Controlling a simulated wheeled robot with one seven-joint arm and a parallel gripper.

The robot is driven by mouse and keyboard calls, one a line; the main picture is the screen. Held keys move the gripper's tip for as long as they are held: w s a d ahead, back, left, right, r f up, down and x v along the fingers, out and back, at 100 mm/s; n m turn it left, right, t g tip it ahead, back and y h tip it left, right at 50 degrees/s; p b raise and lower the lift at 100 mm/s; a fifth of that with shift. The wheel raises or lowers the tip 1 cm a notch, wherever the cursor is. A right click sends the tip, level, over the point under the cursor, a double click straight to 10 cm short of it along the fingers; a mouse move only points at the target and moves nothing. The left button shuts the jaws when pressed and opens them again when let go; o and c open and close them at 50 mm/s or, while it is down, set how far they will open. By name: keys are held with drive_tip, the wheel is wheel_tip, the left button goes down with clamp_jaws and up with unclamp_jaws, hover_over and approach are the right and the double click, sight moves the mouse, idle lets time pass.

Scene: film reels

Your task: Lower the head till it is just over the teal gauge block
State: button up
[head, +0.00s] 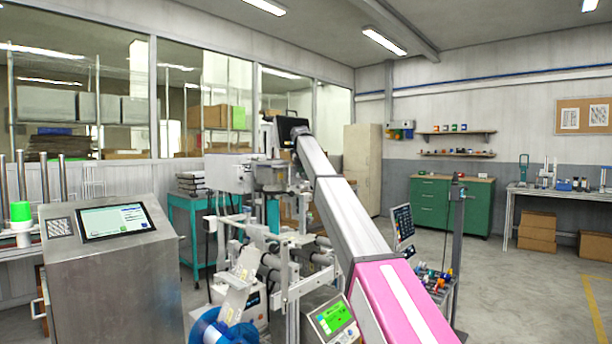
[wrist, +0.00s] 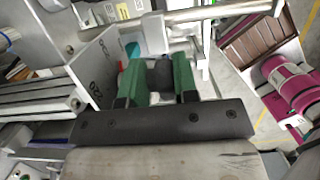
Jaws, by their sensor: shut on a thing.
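My gripper (wrist: 158,76) shows in the wrist view with its two green fingers closed on a dark grey knob-like piece (wrist: 160,74). A small teal piece (wrist: 132,50), which looks like the gauge block, shows just beyond the left finger, partly hidden by it. The gap between it and the head cannot be judged. In the head view my arm reaches to the top of the labelling machine, where the machine's head (head: 271,172) sits on a metal frame. The gripper's fingers and the held piece cannot be made out there.
A steel cabinet with a screen (head: 114,220) stands at the left. A blue reel (head: 222,330) and a control box with a green display (head: 333,318) are low in front of the machine. A teal cart (head: 196,235) is behind. Open floor lies to the right.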

drive_tip(key=shift+s+d+h, duration=0.3)
drive_tip(key=o, duration=0.7)
drive_tip(key=shift+s+d+r, duration=0.1)
drive_tip(key=shift+r, duration=0.05)
drive_tip(key=shift+a+t, duration=0.2)
drive_tip(key=shift+t, duration=0.1)
drive_tip(key=shift+w, duration=0.2)
drive_tip(key=v, duration=1)
drive_tip(key=shift+s+r, duration=0.1)
drive_tip(key=shift+r, duration=0.25)
